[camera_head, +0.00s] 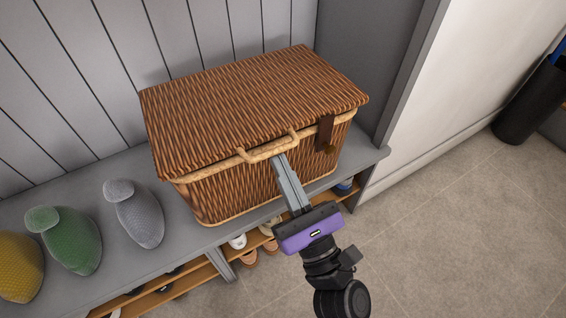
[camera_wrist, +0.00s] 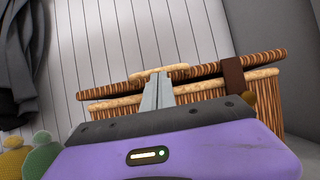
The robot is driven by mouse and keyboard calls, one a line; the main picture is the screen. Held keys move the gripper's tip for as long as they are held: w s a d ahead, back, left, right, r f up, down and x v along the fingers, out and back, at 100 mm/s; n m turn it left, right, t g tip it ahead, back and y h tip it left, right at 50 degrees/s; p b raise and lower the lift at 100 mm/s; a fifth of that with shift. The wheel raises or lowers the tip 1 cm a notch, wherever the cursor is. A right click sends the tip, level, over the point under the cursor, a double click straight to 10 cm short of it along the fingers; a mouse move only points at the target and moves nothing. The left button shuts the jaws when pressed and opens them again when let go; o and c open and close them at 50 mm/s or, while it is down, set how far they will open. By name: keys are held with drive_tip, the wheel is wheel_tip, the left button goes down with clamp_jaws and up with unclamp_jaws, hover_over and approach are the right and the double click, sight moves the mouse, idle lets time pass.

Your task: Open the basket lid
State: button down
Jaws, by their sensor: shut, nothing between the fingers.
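The brown wicker basket (camera_head: 235,185) stands on the grey bench, with its lid (camera_head: 250,100) lying over the top. In the wrist view a narrow gap seems to show between the lid's front edge (camera_wrist: 105,91) and the pale basket rim (camera_wrist: 215,83); I cannot tell if the lid is raised. A pale loop handle (camera_head: 268,149) is at the front edge. A dark strap (camera_head: 326,131) with a brass clasp hangs at the front right. My gripper (camera_head: 280,160) is shut and empty, its tips just under the handle; contact is unclear. The tips also show in the wrist view (camera_wrist: 160,80).
Grey (camera_head: 135,213), green (camera_head: 66,240) and yellow (camera_head: 18,267) rounded objects stand on the bench (camera_head: 185,240) left of the basket. Shoes sit on the shelf below. A panelled wall is behind, a grey side panel is right of the basket, and open floor lies front right.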

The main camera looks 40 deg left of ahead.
drive_tip(key=w+a+r+g+h+p, duration=0.1)
drive_tip(key=a+r+h+p, duration=0.15)
drive_tip(key=r+p, duration=1)
drive_tip(key=w+a+r+g+h+p, duration=0.1)
drive_tip(key=a+r+g+h+p, duration=0.3)
drive_tip(key=p, duration=1.5)
drive_tip(key=w+a+r+t+p, duration=0.1)
drive_tip(key=w+a+r+p, duration=0.2)
drive_tip(key=a+r, duration=0.3)
drive_tip(key=w+a+r+t+y+p, duration=0.1)
drive_tip(key=w+a+r+p, duration=0.2)
drive_tip(key=a+r+p, duration=0.2)
drive_tip(key=shift+w+a+r, duration=0.4)
drive_tip(key=shift+a+r, duration=0.4)
drive_tip(key=shift+r, duration=0.6)
